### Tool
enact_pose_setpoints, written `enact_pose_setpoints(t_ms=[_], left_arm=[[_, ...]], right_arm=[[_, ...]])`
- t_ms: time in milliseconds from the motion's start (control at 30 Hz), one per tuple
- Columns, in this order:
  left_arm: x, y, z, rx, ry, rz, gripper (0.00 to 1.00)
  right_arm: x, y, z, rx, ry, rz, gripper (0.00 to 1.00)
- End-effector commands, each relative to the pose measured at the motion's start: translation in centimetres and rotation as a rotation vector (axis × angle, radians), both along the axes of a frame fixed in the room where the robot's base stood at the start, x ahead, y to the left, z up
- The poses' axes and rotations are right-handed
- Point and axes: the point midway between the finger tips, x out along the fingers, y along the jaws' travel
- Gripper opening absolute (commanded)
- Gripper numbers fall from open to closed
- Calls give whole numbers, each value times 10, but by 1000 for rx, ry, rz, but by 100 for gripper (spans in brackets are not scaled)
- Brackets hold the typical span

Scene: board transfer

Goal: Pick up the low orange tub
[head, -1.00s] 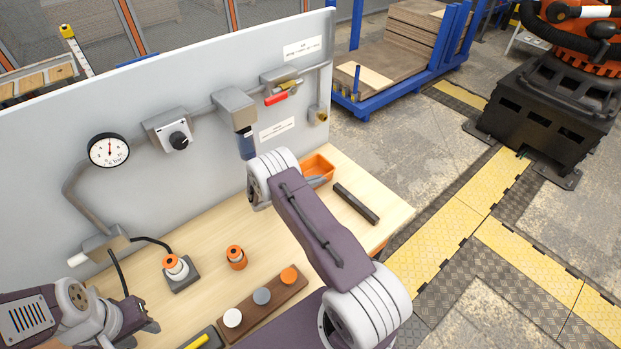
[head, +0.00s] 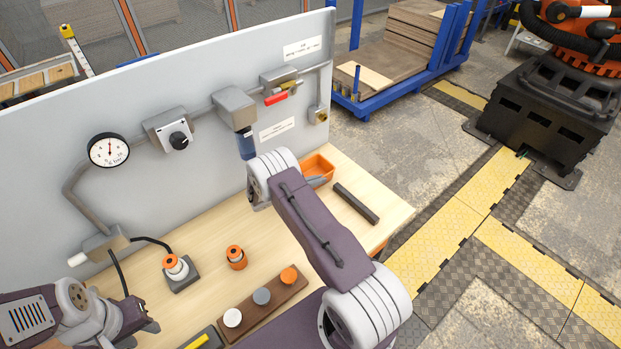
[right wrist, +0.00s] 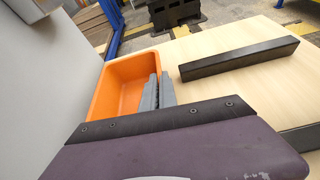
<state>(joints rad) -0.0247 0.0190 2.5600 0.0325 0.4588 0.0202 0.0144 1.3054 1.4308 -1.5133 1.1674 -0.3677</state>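The low orange tub (head: 319,164) stands at the far right end of the wooden workbench, close to the grey panel. In the right wrist view the tub (right wrist: 112,92) looks empty, and its near part is hidden behind my wrist. My right gripper (right wrist: 159,80) is at the tub's right-hand wall, with its two grey fingers close together, one on each side of that wall. It looks shut on the wall. In the head view my right arm hides most of this gripper. My left gripper (head: 148,322) is over the bench's left part, apart from the tub; its opening is unclear.
A dark bar (head: 356,203) lies on the bench (head: 390,207) to the right of the tub. The grey panel (head: 200,75) with gauge and switches rises behind. An orange-topped piece (head: 236,257) and a brown block (head: 265,306) with round pegs stand nearer the left.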

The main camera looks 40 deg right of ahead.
Motion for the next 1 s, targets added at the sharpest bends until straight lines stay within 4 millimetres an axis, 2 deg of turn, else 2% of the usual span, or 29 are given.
enact_pose_setpoints(t_ms=[333,433,533,800,1000], left_arm=[[0,0,-1,0,0,0,36],[0,0,-4,0,0,0,36],[0,0,-9,0,0,0,36],[0,0,-16,0,0,0,36],[0,0,-22,0,0,0,36]], right_arm=[[0,0,3,2,0,0,0],[0,0,15,1,-1,1,0],[1,0,38,1,-6,-1,0],[-53,-33,76,0,0,-4,0],[-84,-52,98,0,-1,-3,0]])
